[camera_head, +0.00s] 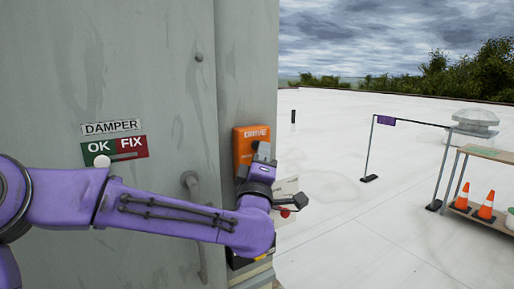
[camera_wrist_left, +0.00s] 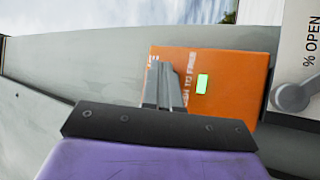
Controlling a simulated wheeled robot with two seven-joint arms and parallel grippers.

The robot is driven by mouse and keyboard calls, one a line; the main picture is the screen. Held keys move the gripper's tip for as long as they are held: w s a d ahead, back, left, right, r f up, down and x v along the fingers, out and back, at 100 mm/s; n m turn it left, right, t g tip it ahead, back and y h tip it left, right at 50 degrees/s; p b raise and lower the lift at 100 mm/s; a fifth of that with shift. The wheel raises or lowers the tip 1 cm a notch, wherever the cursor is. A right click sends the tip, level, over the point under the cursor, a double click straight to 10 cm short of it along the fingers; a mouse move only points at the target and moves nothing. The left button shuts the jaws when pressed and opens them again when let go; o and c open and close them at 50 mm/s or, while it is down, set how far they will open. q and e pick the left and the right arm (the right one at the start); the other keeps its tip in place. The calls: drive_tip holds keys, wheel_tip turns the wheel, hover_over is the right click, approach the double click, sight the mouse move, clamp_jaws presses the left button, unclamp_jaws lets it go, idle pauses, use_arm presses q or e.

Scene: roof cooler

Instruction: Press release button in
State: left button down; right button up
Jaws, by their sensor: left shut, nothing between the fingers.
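An orange box (camera_head: 243,150) with lettering along its top is mounted on the grey cabinet's right-hand face. A small dark round part (camera_head: 256,145), perhaps the release button, shows on it just above my fingertips. My left gripper (camera_head: 263,152) is shut and empty, with its fingertips at the front of the box; I cannot tell whether they touch it. In the left wrist view, the shut fingers (camera_wrist_left: 164,86) overlap the orange face (camera_wrist_left: 228,70), which carries partly covered "PUSH TO FREE" lettering and a lit green window (camera_wrist_left: 202,83). The button is hidden behind the fingers there. My right gripper is not in view.
The grey cabinet (camera_head: 150,60) has a DAMPER label (camera_head: 111,127), an OK/FIX plate (camera_head: 130,148) and a handle (camera_head: 190,180). A "% OPEN" plate with a grey knob (camera_wrist_left: 293,95) sits beside the orange box. The open white roof lies right, with a shelf and cones (camera_head: 486,206).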

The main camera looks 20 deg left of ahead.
use_arm(q)
drive_tip(key=shift+s+d, duration=0.1)
drive_tip(key=shift+d, duration=0.05)
drive_tip(key=shift+s+d+b, duration=0.35)
drive_tip(key=shift+s+d, duration=0.55)
drive_tip(key=shift+d, duration=0.3)
drive_tip(key=shift+s+d+b, duration=0.3)
drive_tip(key=shift+s+d, duration=0.6)
drive_tip(key=shift+d, duration=0.25)
